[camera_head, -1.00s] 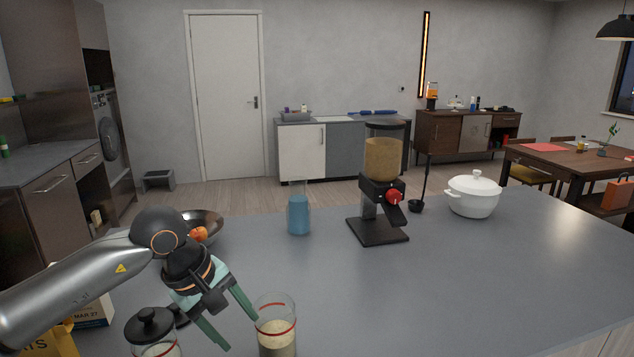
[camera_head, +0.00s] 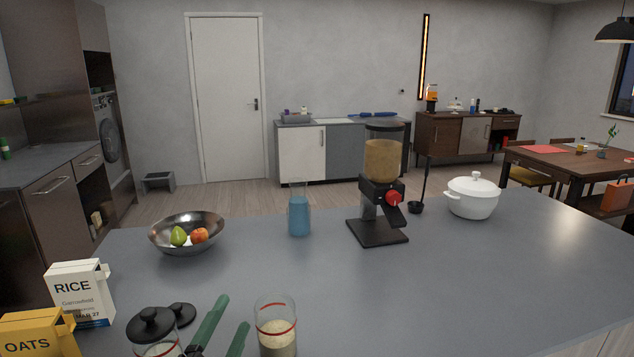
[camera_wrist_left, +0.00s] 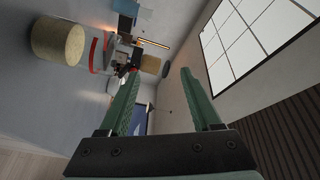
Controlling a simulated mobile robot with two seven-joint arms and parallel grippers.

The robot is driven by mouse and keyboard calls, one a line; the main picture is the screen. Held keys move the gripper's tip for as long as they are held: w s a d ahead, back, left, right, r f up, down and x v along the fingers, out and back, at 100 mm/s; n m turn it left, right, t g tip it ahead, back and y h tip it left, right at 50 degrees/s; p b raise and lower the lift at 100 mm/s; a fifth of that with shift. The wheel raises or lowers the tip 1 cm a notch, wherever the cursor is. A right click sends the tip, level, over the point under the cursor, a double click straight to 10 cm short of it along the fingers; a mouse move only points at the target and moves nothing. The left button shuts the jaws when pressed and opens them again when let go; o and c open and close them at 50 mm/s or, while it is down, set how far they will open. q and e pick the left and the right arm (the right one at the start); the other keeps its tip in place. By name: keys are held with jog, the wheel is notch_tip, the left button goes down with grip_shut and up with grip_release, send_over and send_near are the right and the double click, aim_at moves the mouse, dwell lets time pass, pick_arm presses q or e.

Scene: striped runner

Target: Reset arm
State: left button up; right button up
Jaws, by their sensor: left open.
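My left gripper (camera_head: 222,333) shows at the bottom edge of the head view, between a lidded jar (camera_head: 155,333) and an open glass jar (camera_head: 275,327) with a red band and pale contents. Only its green fingers show there; the rest of the arm is out of frame. In the left wrist view the fingers (camera_wrist_left: 160,90) are apart with nothing between them. The glass jar (camera_wrist_left: 60,42) lies beyond and left of the fingers in that view. My right gripper is not seen.
The grey counter holds a metal fruit bowl (camera_head: 188,247), a blue-filled glass (camera_head: 299,214), a dispenser (camera_head: 381,190), a white pot (camera_head: 473,198), a rice box (camera_head: 80,295) and an oats box (camera_head: 38,335). The counter's middle and right are clear.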

pick_arm(q)
jog(key=s+a+f+n+g+y, duration=0.2)
jog(key=s+a+f+n+g, duration=0.15)
jog(key=f, duration=0.45)
jog(key=s+a+f+n+g+y, duration=0.1)
jog(key=s+a+f+n+g, duration=0.3)
jog(key=f, duration=0.4)
jog(key=s+f+n+g, duration=0.3)
jog(key=s+f+g, duration=0.1)
jog(key=s, duration=0.5)
jog(key=s+f+n+g, duration=0.2)
jog(key=s+f+g, duration=0.25)
jog(key=s, duration=0.45)
jog(key=w+d+f+t+h, duration=0.1)
jog(key=w+d+f+t, duration=0.1)
jog(key=f, duration=0.4)
jog(key=w+d+f+t+h+b, duration=0.1)
jog(key=w+d+f+t, duration=0.1)
jog(key=f+t, duration=0.2)
jog(key=shift+w+d+f, duration=0.15)
jog(key=shift+w+f, duration=0.2)
jog(key=shift+f, duration=0.85)
jog(key=shift+t, duration=0.3)
jog(key=shift+c, duration=1.2)
